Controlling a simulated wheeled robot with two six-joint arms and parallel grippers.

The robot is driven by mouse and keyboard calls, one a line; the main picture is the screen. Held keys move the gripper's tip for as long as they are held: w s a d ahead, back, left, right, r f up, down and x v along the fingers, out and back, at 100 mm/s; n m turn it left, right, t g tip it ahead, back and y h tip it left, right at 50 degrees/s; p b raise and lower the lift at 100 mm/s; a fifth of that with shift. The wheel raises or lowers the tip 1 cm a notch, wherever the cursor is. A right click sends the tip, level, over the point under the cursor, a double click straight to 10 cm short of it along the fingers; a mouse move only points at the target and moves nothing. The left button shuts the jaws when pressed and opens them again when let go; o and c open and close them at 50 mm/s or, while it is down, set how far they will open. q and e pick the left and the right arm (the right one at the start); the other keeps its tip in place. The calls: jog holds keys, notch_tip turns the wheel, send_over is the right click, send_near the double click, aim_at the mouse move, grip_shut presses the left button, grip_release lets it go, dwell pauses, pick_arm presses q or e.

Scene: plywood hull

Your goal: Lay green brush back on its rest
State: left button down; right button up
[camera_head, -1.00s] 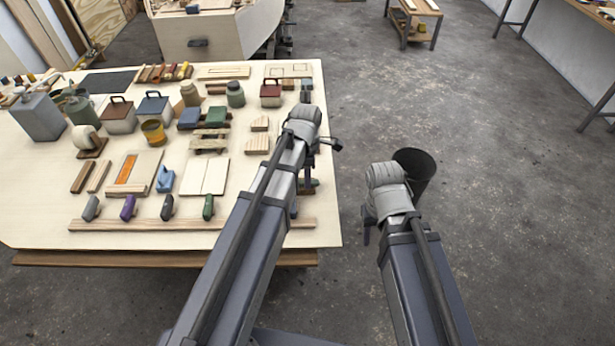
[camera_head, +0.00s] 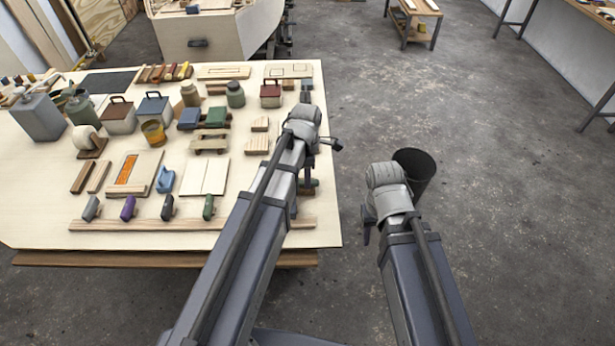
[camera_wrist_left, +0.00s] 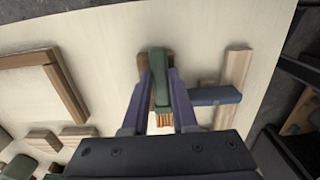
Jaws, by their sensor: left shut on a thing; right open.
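The green brush (camera_wrist_left: 159,75) is between the two fingers of my left gripper (camera_wrist_left: 161,92) in the left wrist view, its tan bristles (camera_wrist_left: 165,118) toward the wrist. My left gripper is shut on it. In the head view my left gripper (camera_head: 305,180) is over the right side of the table, mostly hidden by its arm. A brown wooden piece (camera_wrist_left: 142,62) shows behind the brush on both sides; I cannot tell whether they touch. My right gripper (camera_head: 368,228) is open and empty, over the floor right of the table.
A blue-grey piece (camera_wrist_left: 213,96) lies across a pale wood strip (camera_wrist_left: 235,75) close to the right finger. The table (camera_head: 50,190) carries a front rail (camera_head: 190,224) with several coloured tools, boxes and jars. A dark bin (camera_head: 415,170) stands behind my right gripper.

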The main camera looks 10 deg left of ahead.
dwell(0.3)
pick_arm(q)
jog(key=c, duration=0.6)
grip_release()
notch_tip(320, 180, up, 8)
jog(key=p, duration=0.8)
jog(key=shift+f, duration=0.1)
jog(key=s+d+f+m+b, duration=0.1)
jog(key=s+d+m, duration=0.2)
jog(key=s+m, duration=0.2)
jog(key=s+d+f+m+y+b, duration=0.1)
jog(key=s+d+m+b, duration=0.1)
jog(key=m, duration=0.9)
jog(key=s+d+f+m+b, duration=0.1)
jog(key=s+d+f+m, duration=0.1)
jog(key=s+d+m, duration=0.2)
jog(key=shift+s+d+m, duration=0.15)
jog(key=shift+s+m, duration=0.75)
jog(key=shift+m, duration=0.35)
jog(key=shift+s+d+m, duration=0.1)
jog(key=shift+s+m, duration=0.8)
jog(key=shift+m, duration=0.35)
